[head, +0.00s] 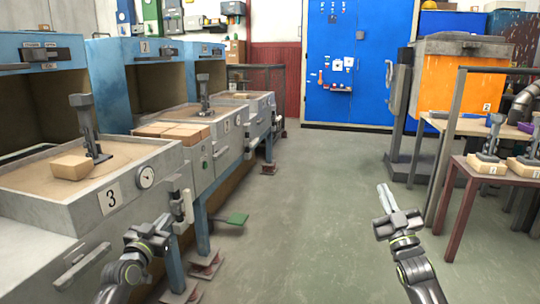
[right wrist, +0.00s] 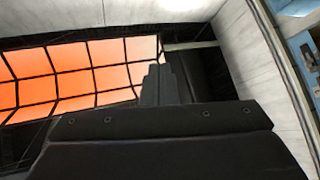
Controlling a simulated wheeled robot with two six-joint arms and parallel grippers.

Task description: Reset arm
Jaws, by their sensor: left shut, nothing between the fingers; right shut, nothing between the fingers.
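My left gripper (head: 160,226) is in the lower left of the head view, in front of the station marked 3. It is shut and holds nothing. My right gripper (head: 386,197) is in the lower right of the head view, over the open floor. It is shut and empty, with its fingers pointing up and a little left. In the right wrist view its closed fingers (right wrist: 158,84) stand in front of an orange gridded window.
A grey station (head: 112,196) marked 3, with a gauge and latches, stands close to my left gripper. At the right are a brown table (head: 500,174) with clamp-like stands and an orange box (head: 455,75). The grey floor (head: 290,220) between is clear.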

